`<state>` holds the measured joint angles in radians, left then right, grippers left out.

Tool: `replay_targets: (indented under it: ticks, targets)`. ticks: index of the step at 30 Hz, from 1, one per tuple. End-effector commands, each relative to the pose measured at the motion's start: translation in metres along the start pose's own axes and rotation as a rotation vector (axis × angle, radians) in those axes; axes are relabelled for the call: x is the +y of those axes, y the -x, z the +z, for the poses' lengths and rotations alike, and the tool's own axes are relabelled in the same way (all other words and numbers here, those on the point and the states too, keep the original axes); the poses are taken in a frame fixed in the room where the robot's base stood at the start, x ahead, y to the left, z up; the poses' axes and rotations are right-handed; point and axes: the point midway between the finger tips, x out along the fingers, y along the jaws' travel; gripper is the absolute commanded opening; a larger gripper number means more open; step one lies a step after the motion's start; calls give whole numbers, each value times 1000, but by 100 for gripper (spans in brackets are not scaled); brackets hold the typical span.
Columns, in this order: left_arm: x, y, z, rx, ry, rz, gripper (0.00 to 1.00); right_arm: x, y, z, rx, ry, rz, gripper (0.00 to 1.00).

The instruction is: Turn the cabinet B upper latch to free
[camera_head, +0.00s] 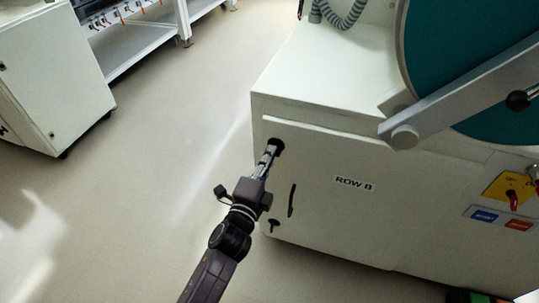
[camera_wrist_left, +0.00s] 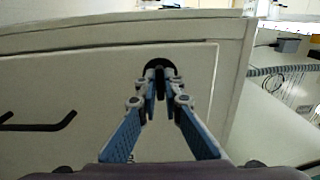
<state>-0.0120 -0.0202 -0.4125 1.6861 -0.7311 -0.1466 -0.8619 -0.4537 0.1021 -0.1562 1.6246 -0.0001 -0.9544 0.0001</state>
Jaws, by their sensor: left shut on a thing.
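The cabinet B door (camera_head: 330,195) is a white panel lettered "ROW B" in the head view. The upper latch (camera_head: 278,145) is a black knob near the door's top left corner. My left gripper (camera_head: 271,150) reaches it from the lower left and is shut on it. In the left wrist view the fingers of my left gripper (camera_wrist_left: 160,88) close on the dark upper latch (camera_wrist_left: 161,66), which they partly hide. I cannot tell its exact turn. My right gripper is in neither view.
A black door handle (camera_head: 291,200) and a lower black latch (camera_head: 273,226) sit below. A grey bar (camera_head: 470,92) crosses a round teal port above the cabinet. A yellow switch plate (camera_head: 508,188) is at the right. The floor left of the cabinet is clear.

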Motion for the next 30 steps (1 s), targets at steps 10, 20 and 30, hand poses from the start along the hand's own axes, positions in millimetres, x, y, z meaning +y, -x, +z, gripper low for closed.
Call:
replay_targets:
  ticks: [10, 20, 30]
  targets:
    - [0, 0, 1, -2, 11, 1, 0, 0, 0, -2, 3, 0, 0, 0]
    - [0, 0, 0, -1, 10, 1, 25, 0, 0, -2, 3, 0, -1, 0]
    - [2, 10, 0, -1, 9, 3, 25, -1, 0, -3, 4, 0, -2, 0]
